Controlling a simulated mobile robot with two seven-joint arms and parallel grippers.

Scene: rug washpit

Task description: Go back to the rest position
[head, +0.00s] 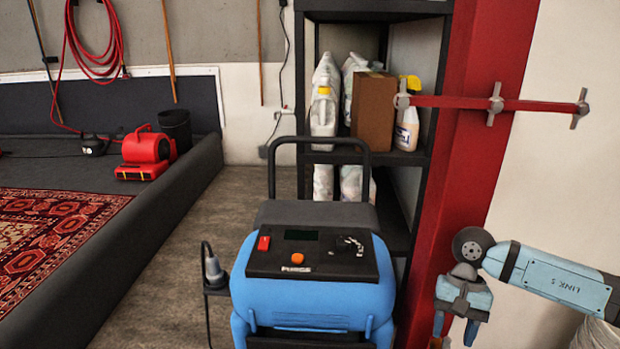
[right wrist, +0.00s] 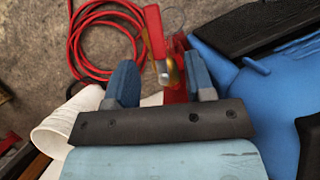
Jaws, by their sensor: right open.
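My right gripper (head: 454,338) hangs at the lower right of the head view, pointing down, with its fingertips near or past the bottom edge. It is to the right of the blue machine and in front of the red post. In the right wrist view my right gripper (right wrist: 163,78) is open, its two blue fingers apart. A red piece with a yellowish metal part (right wrist: 160,60) shows between and beyond the fingers; I cannot tell how far below it is. My left gripper is not in view.
A blue machine (head: 315,300) with a black handle stands close in front. Behind it is a black shelf with bottles and a brown box (head: 373,110). A red bar (head: 450,102) sticks out from the red post (head: 470,130). A coiled red hose (right wrist: 90,40) lies on the floor.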

